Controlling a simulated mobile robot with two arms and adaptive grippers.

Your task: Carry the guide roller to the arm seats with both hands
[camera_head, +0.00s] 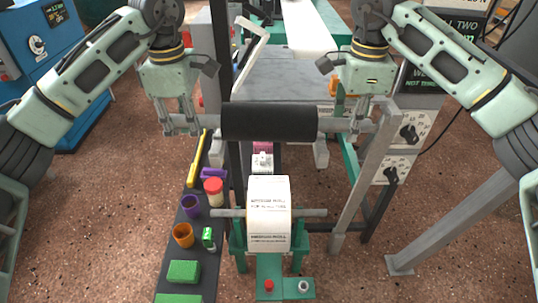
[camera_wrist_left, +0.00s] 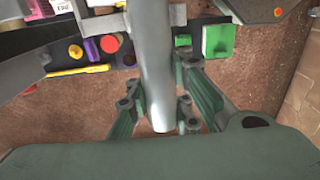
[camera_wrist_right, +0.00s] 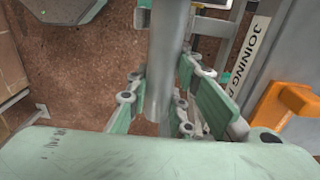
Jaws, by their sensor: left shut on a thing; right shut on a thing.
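The guide roller (camera_head: 270,121) is a black cylinder with a silver shaft end on each side, held level across the middle of the head view. My left gripper (camera_head: 182,126) is shut on its left shaft end, which also shows in the left wrist view (camera_wrist_left: 156,75). My right gripper (camera_head: 360,123) is shut on its right shaft end, which also shows in the right wrist view (camera_wrist_right: 164,60). A grey metal arm (camera_head: 362,180) slants down below the right shaft end. I cannot tell where the arm seats are or whether the roller touches them.
A white paper roll (camera_head: 268,208) on a rod rests on a green stand (camera_head: 240,262) below the roller. A dark shelf (camera_head: 207,268) at its left bears cups, a red-lidded jar (camera_head: 213,192) and green blocks (camera_head: 184,271). A blue cabinet (camera_head: 40,45) stands far left.

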